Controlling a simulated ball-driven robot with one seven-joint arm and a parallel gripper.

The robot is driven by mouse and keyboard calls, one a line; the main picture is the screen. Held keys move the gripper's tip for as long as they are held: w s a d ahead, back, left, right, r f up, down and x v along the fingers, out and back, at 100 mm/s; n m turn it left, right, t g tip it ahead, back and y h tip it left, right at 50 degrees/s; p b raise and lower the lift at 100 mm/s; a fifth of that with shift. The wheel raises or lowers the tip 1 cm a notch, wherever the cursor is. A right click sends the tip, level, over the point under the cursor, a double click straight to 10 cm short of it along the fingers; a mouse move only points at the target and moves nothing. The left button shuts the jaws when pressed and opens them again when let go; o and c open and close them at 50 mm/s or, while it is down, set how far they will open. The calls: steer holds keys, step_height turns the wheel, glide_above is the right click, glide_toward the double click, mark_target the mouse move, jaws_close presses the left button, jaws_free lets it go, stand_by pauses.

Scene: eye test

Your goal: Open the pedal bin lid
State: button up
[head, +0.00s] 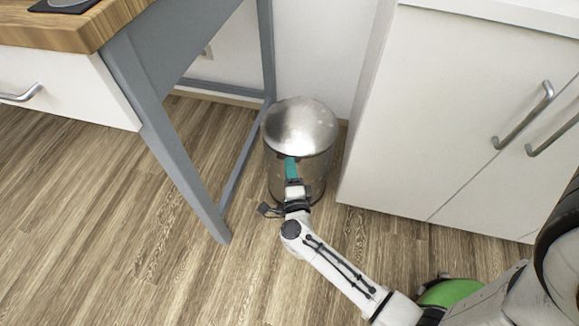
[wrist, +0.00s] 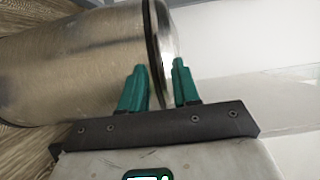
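The pedal bin (head: 318,172) is a brushed-metal cylinder standing on the floor between a grey table leg and a white cabinet. Its domed metal lid (head: 300,122) looks shut. My gripper (head: 291,160) is at the near side of the bin, just below the lid. In the wrist view the bin body (wrist: 70,65) lies sideways at left, with a dark rim and the lid's edge (wrist: 168,40) to its right. The teal fingers (wrist: 159,66) are apart, one on each side of the rim line. I cannot tell whether they touch it. The pedal is not clearly visible.
A wooden-topped table (head: 60,32) with grey legs (head: 165,135) stands close on the left. A white cabinet (head: 440,110) with metal handles (head: 524,115) stands close on the right. The wooden floor (head: 90,220) is clear at the lower left.

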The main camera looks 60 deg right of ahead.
steer(key=shift+x, duration=0.85)
jaws_close()
stand_by(0.9)
